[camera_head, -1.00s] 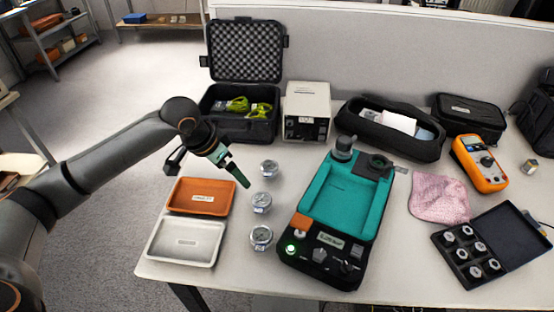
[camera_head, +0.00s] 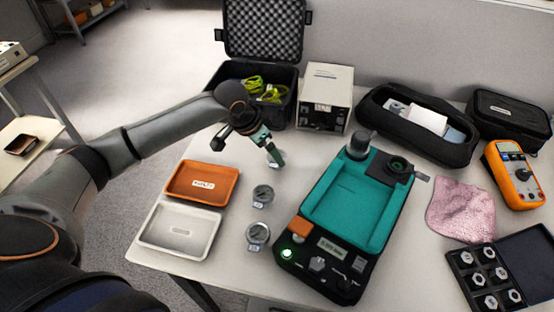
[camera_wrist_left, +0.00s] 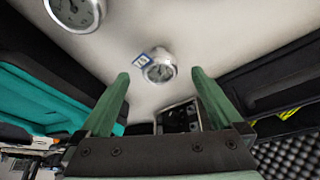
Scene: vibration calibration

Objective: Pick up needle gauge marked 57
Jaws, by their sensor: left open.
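Three round silver needle gauges stand in a line on the table: a front one (camera_head: 257,235), a middle one (camera_head: 263,195) and a far one (camera_head: 272,160) partly hidden by my gripper. My left gripper (camera_head: 275,155) is open at the far gauge. In the left wrist view, a gauge with a blue-edged tag (camera_wrist_left: 160,69) sits beyond and between the open green fingers (camera_wrist_left: 159,78), not gripped. A second gauge (camera_wrist_left: 76,12) is cut by the top edge. I cannot read the tag numbers surely. My right gripper is not in view.
An orange tray (camera_head: 203,184) and a white tray (camera_head: 180,229) lie left of the gauges. A teal-and-black calibration unit (camera_head: 290,250) stands to their right. Behind are an open black case (camera_head: 262,30) and a white box (camera_head: 328,90).

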